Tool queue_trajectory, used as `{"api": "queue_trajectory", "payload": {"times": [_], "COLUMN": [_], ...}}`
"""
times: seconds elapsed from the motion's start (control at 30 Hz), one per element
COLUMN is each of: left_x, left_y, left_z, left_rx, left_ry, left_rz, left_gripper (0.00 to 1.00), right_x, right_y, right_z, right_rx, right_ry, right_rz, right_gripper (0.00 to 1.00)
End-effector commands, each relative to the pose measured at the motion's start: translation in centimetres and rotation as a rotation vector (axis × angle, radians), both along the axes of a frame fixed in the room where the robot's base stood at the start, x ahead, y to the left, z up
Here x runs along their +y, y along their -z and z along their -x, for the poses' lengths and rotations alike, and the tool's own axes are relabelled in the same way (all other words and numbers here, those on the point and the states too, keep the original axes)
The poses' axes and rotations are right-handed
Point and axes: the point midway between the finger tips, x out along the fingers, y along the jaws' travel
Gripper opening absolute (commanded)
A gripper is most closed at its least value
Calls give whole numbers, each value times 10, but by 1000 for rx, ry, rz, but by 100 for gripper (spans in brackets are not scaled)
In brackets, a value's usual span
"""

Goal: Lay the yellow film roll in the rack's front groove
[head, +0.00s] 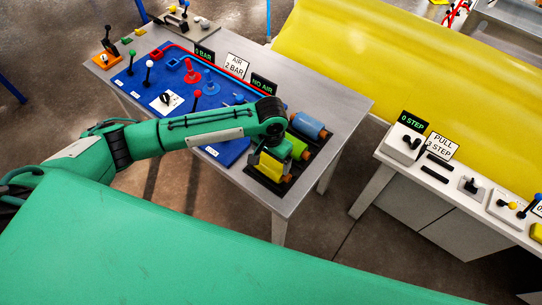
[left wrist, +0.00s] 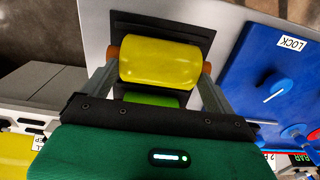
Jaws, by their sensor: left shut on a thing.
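The yellow film roll (head: 270,168) is at the front end of the black rack (head: 262,186) on the grey table. My left gripper (head: 274,158) comes from above and is shut on the roll. In the left wrist view, the yellow roll (left wrist: 160,63) lies crosswise between the two fingers, which hold it at its orange-brown ends. A green roll (head: 298,148) and a blue roll (head: 308,126) lie in the rack behind it. The groove under the yellow roll is hidden, so I cannot tell whether it touches the rack. My right gripper is not in view.
A blue panel (head: 135,85) with levers, knobs and a red lever (head: 191,72) fills the table left of the rack. Signs such as "NO AIR" (head: 262,84) stand along its back edge. A white console (head: 450,178) stands right, across a floor gap.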

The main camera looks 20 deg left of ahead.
Motion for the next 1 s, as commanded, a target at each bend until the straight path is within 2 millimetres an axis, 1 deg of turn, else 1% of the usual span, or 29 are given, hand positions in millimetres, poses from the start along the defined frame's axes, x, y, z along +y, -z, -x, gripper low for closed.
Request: {"api": "queue_trajectory", "payload": {"times": [0.23,0.27,0.3,0.53,0.67,0.77,1.0], "left_x": [0,0,0,0,0,0,0], "left_y": [7,7,7,6,-3,-19,-74], "left_z": [0,0,0,0,-1,-1,-1], "left_rx": [1,0,0,0,-4,-3,-6], "left_ry": [0,0,0,0,1,0,0], "left_rz": [1,1,1,0,0,2,2], "left_gripper": [43,96,100,100,100,100,100], "right_x": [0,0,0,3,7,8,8], "right_y": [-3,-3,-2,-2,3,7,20], "right_z": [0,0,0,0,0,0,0], "right_rx": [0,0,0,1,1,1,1], "right_ry": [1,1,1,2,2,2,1], "right_rz": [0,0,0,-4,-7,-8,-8], "right_gripper": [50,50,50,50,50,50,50]}}
